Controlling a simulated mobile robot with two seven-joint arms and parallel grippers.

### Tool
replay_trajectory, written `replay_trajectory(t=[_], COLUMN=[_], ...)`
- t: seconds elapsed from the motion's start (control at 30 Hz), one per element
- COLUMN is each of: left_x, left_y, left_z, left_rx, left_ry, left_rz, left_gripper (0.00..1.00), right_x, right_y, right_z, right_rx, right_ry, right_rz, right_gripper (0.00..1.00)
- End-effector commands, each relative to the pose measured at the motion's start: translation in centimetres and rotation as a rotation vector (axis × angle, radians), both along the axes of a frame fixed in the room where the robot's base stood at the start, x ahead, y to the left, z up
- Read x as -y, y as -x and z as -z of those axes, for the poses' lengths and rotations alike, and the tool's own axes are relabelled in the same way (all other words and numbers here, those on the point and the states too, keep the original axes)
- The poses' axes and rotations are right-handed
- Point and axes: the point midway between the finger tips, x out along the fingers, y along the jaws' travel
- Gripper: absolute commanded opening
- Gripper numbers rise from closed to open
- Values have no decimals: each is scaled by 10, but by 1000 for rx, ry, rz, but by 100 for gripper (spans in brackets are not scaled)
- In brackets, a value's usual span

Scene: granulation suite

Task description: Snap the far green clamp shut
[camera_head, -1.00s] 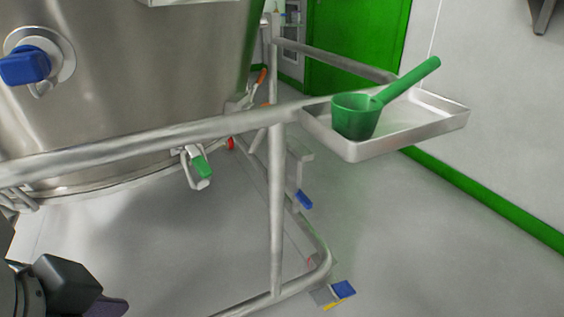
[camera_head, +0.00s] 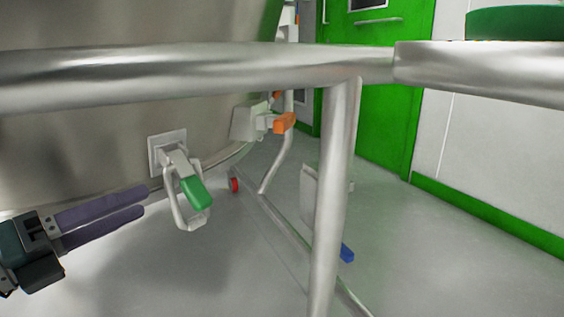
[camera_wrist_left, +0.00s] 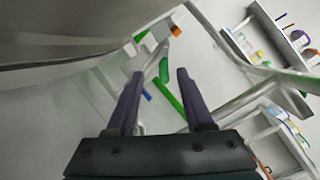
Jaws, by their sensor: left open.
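The green clamp (camera_head: 197,193) is on the lower side of the steel vessel (camera_head: 80,140). Its green-tipped lever slants down and outward, and a metal loop hangs beside it. My left gripper (camera_head: 144,201) is open and empty, just left of the clamp, with its two purple-grey fingers pointing right toward it. No contact shows. In the left wrist view the open fingers (camera_wrist_left: 160,73) frame a small green piece beyond the tips; I cannot tell for sure that it is this clamp's handle. My right gripper is out of view.
A thick steel rail (camera_head: 200,68) crosses above the clamp, and a steel post (camera_head: 333,200) stands to its right. An orange-handled fitting (camera_head: 284,123) is farther along the vessel. A blue piece (camera_head: 347,253) is low behind the post. Floor below the clamp is clear.

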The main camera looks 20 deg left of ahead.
Motion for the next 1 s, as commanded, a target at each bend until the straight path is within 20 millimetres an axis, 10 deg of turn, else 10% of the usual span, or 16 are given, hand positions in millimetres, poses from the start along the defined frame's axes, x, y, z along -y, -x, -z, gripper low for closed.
replay_trajectory(t=[0.6, 1.0], left_x=[30, 34], left_y=[-80, -92], left_z=[4, 2], left_rx=[-1, -2], left_ry=[-16, -16], left_rz=[24, 24], left_gripper=[52, 52], right_x=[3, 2], right_y=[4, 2], right_z=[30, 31], right_rx=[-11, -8], right_ry=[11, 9], right_rz=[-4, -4], right_gripper=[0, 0])
